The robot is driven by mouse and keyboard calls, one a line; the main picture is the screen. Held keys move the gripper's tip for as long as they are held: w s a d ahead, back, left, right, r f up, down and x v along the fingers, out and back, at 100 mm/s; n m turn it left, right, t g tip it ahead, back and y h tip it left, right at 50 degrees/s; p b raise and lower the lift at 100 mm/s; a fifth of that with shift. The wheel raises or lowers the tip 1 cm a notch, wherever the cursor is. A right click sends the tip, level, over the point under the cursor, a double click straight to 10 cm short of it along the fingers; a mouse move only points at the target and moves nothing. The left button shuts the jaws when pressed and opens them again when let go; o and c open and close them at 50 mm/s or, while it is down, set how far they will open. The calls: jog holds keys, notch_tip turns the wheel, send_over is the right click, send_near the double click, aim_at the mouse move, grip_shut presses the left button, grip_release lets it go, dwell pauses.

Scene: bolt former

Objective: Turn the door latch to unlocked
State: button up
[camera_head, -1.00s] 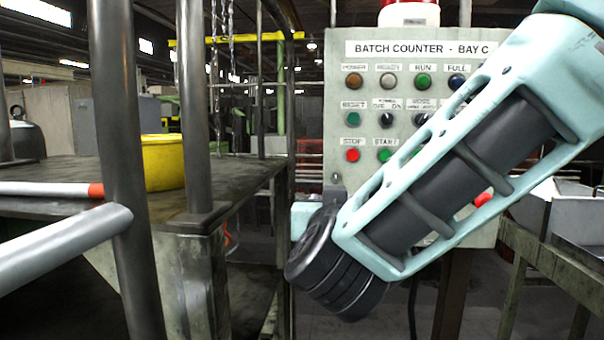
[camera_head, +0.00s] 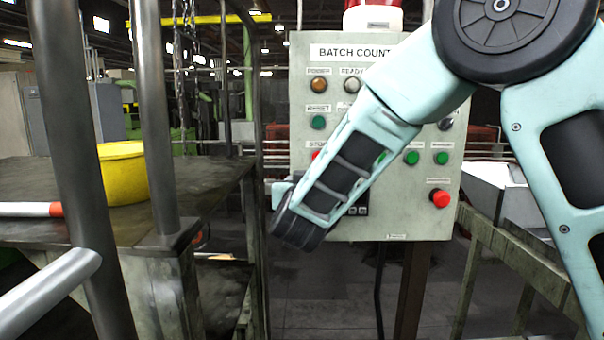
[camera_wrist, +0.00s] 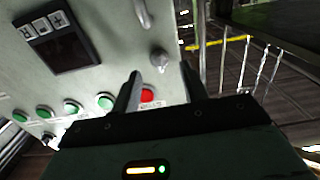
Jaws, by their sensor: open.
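The cabinet (camera_head: 310,75) is a grey-green box marked as a batch counter. In the wrist view, a round silver latch knob (camera_wrist: 159,60) sits on the cabinet front near its edge. My gripper (camera_wrist: 160,74) is open, its two dark fingers pointing at the cabinet face, with the knob showing between and just beyond the fingertips. In the head view my wrist hides the fingers and the knob; only a pale bit of the gripper (camera_head: 281,188) shows at the cabinet's left edge.
A silver handle (camera_wrist: 143,14) lies near the knob. A red button (camera_wrist: 148,96) shows between my fingers, with green buttons (camera_wrist: 72,106) and a dark display (camera_wrist: 60,42) beside. A red stop button (camera_head: 440,199), a yellow bin (camera_head: 122,175) and steel posts (camera_head: 158,110) stand around.

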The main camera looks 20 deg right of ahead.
jog(key=shift+x, duration=0.9)
grip_shut()
